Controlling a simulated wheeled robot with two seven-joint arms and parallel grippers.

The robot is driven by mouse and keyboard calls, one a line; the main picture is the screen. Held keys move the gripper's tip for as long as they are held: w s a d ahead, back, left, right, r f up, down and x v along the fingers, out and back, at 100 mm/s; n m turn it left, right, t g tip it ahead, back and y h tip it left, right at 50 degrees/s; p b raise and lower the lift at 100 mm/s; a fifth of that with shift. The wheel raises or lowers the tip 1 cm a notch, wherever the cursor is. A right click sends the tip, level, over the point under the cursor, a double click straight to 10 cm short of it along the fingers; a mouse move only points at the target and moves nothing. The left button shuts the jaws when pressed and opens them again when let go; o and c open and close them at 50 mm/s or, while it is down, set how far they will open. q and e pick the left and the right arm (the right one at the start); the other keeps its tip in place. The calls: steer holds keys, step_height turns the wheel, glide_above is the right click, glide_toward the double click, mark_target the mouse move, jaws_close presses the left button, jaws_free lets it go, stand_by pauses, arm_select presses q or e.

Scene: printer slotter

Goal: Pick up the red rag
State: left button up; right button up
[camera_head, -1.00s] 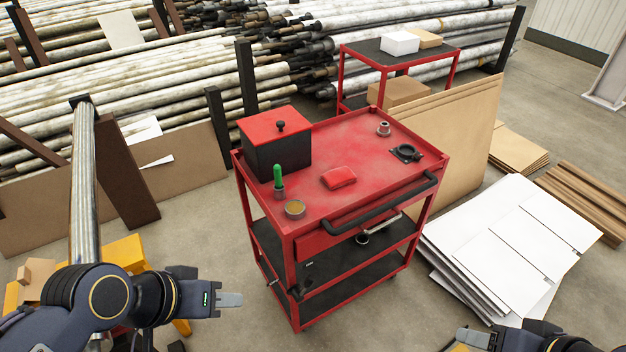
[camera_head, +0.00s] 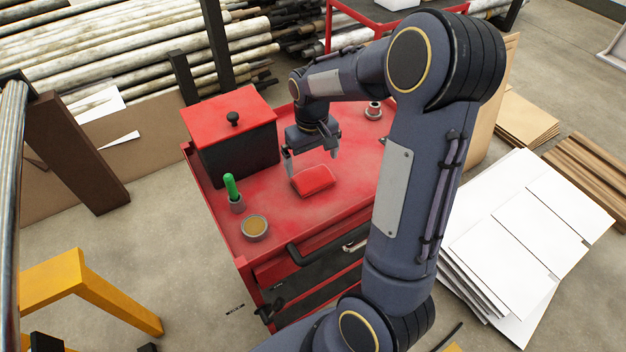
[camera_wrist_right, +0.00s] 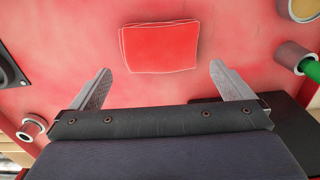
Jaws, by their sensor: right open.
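The red rag (camera_head: 313,180) is a small folded pad lying flat on the red top of the tool cart (camera_head: 290,215). It also shows in the right wrist view (camera_wrist_right: 160,47), beyond the fingertips and centred between them. My right gripper (camera_head: 311,162) is open and empty, with its fingers pointing down just above and behind the rag. In the right wrist view the right gripper's two fingers (camera_wrist_right: 160,80) are spread apart and do not touch the rag. My left gripper is out of view.
A black box with a red lid (camera_head: 231,131) stands left of my right gripper. A green-handled tool in a cup (camera_head: 232,192) and a round tin (camera_head: 254,227) stand at the cart's left front. A metal fitting (camera_head: 373,110) stands at the back right.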

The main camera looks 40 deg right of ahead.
mark_target(314, 177)
steer(key=f, duration=0.5)
steer(key=shift+s+f, duration=0.2)
steer(key=shift+s, duration=0.15)
steer(key=c, duration=0.7)
